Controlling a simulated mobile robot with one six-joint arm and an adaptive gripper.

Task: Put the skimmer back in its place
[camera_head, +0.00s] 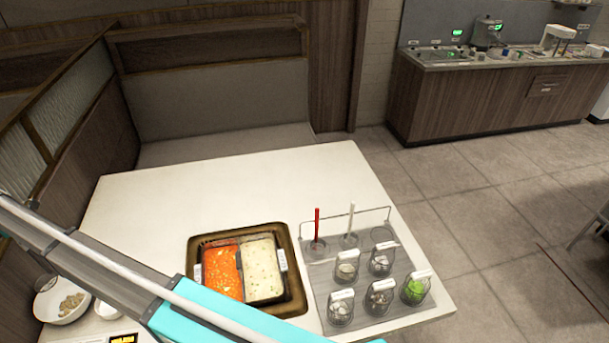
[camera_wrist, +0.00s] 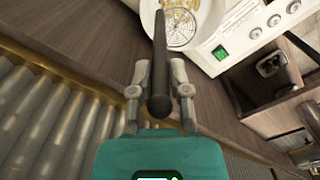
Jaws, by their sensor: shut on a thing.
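In the wrist view, my gripper (camera_wrist: 158,72) is shut on the dark handle of the skimmer (camera_wrist: 160,48). The handle runs up the picture between the two fingers, with its round end towards me. A round, pale mesh head (camera_wrist: 182,28) shows at the far end, near the top edge. It appears over or close to a white bowl with yellowish contents; I cannot tell whether they touch. The pot (camera_head: 298,300) with red and pale broth halves sits on the white table (camera_head: 190,185).
A grey tray (camera_head: 322,275) with labelled jars, a red stick and a white stick stands right of the pot. A white bowl (camera_head: 42,304) stands at lower left. The table's back is clear.

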